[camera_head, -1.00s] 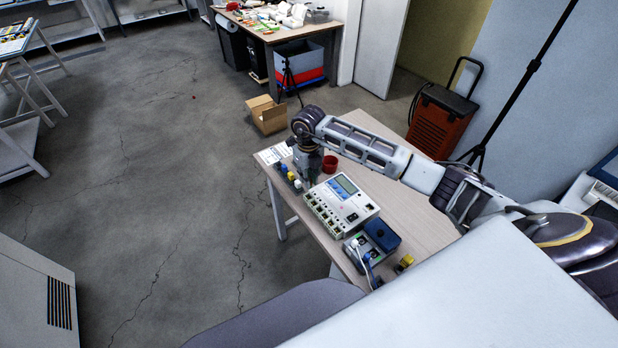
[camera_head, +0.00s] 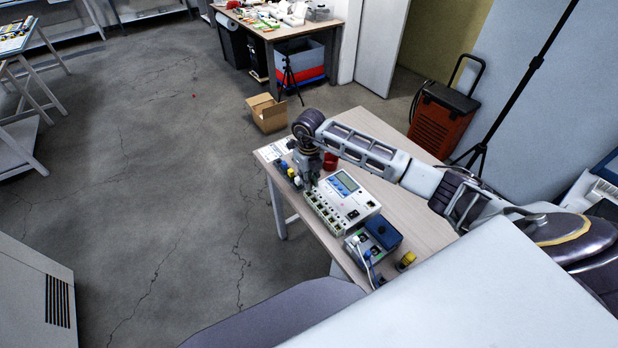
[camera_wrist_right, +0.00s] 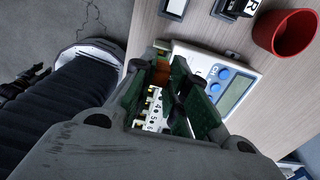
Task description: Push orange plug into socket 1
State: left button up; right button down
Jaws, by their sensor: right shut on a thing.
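The white meter box (camera_head: 362,208) lies on the table, with a row of sockets (camera_head: 325,215) along its left edge. My right gripper (camera_head: 310,186) points down at the far end of that row. In the right wrist view, its green-padded fingers (camera_wrist_right: 166,76) are shut over the box (camera_wrist_right: 190,52). A small orange patch (camera_wrist_right: 163,65) shows between the fingertips, apparently the orange plug, mostly hidden by them. Socket labels 4, 5 and 6 (camera_wrist_right: 153,112) show below it. Socket 1 is hidden, and I cannot tell whether the plug touches it. My left gripper is out of view.
Yellow and blue plugs (camera_head: 294,178) stand left of my right gripper. A red cup (camera_head: 330,161) stands just behind it. A blue-topped unit (camera_head: 384,233) with cables and a yellow item (camera_head: 405,261) lie at the near end. The table's right part (camera_head: 415,220) is clear.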

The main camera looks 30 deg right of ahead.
jog(key=shift+f, duration=0.4)
jog(key=shift+f+b, duration=0.55)
jog(key=shift+b, duration=0.05)
dwell(0.9)
jog(key=shift+f+b, duration=0.75)
jog(key=shift+b, duration=0.1)
dwell(4.0)
jog(key=c, duration=1.2)
grip_release()
jog(key=shift+o, duration=0.2)
jog(key=shift+r, duration=0.1)
